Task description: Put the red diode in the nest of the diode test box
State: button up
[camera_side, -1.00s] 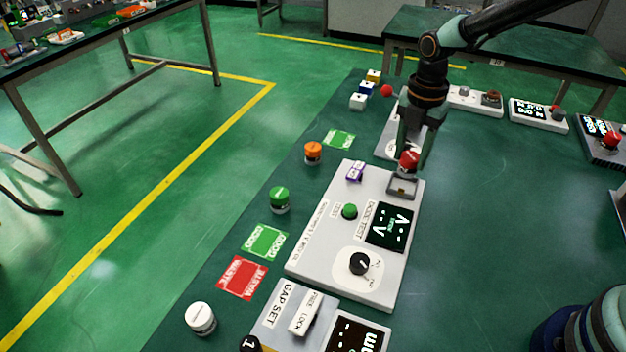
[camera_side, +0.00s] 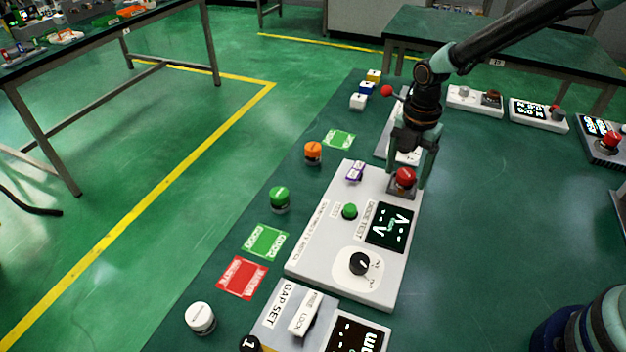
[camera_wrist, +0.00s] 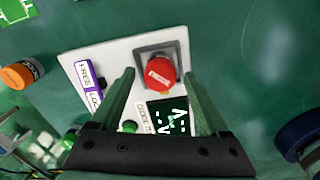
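The red diode (camera_side: 404,178) sits in the grey square nest (camera_side: 401,193) at the far right corner of the diode test box (camera_side: 325,243). In the wrist view, the red diode (camera_wrist: 160,73) stands within the nest frame (camera_wrist: 141,52); its seating depth cannot be told. My gripper (camera_side: 408,182) is open, with its fingers spread on either side of the diode. In the wrist view, my gripper (camera_wrist: 164,85) shows clear gaps between both fingers and the diode.
The box also has a purple-marked lock switch (camera_side: 355,171), a green button (camera_side: 349,211), a lit display (camera_side: 389,227) and a black knob (camera_side: 359,263). Orange (camera_side: 313,153), green (camera_side: 279,199) and white (camera_side: 200,318) parts stand left. The table right of the box is clear.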

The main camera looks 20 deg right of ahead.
aim_at(406, 173)
jog(key=shift+r, duration=0.1)
notch_tip(406, 173, up, 12)
jog(key=f, duration=0.1)
jog(key=s+d+r+m+t, duration=0.2)
jog(key=s+m, duration=0.5)
jog(key=m, duration=0.5)
jog(key=s+d+r+m+t, duration=0.3)
jog(key=s+d+r+m, duration=0.2)
jog(key=m, duration=0.6)
notch_tip(406, 173, up, 2)
jog(key=s, duration=0.3)
jog(key=shift+m+t, duration=0.3)
jog(key=shift+m, duration=0.1)
